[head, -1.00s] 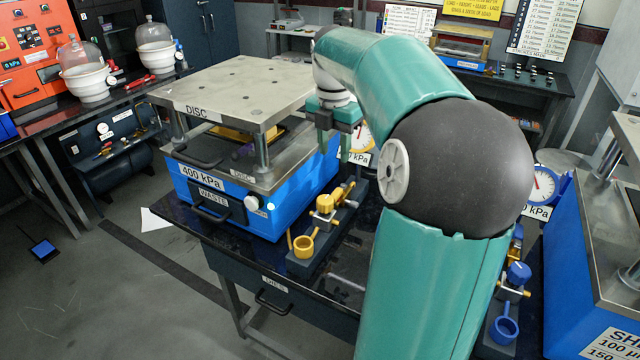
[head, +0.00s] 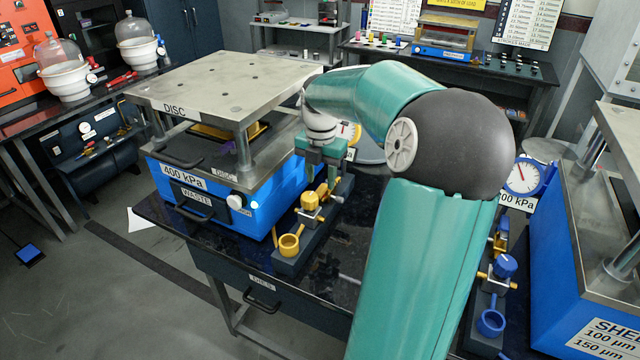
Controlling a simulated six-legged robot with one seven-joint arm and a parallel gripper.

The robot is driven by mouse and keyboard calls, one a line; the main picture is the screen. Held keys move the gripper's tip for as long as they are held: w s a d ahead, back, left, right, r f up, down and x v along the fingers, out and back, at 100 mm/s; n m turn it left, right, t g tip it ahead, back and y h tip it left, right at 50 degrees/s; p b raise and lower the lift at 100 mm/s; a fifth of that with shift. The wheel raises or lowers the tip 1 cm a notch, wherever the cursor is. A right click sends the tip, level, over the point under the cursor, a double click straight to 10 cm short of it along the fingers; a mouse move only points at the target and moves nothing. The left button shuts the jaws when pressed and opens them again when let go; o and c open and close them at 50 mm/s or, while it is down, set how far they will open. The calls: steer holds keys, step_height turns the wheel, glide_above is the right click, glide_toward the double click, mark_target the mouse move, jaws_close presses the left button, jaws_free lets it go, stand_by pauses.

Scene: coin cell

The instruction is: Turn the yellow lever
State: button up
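The yellow lever (head: 322,192) is on a yellow and brass valve assembly on a dark narrow block (head: 318,232), beside the right side of the blue DISC press. A yellow knob (head: 309,201) sits in front of it and a yellow ring-shaped cup (head: 289,245) is at the block's near end. My gripper (head: 322,178) points down just above the far part of the assembly. Its two fingers look apart, with nothing seen between them. Whether they touch the lever cannot be told.
The blue DISC press (head: 215,195) with its metal top plate (head: 225,85) stands close left of my gripper. A matching blue valve (head: 505,266) is at the right, before another press (head: 575,265). A gauge (head: 349,133) is partly hidden behind my arm.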

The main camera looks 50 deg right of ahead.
mark_target(321, 191)
steer(key=shift+w+f, duration=0.1)
steer(key=shift+f, duration=1.3)
jaws_close()
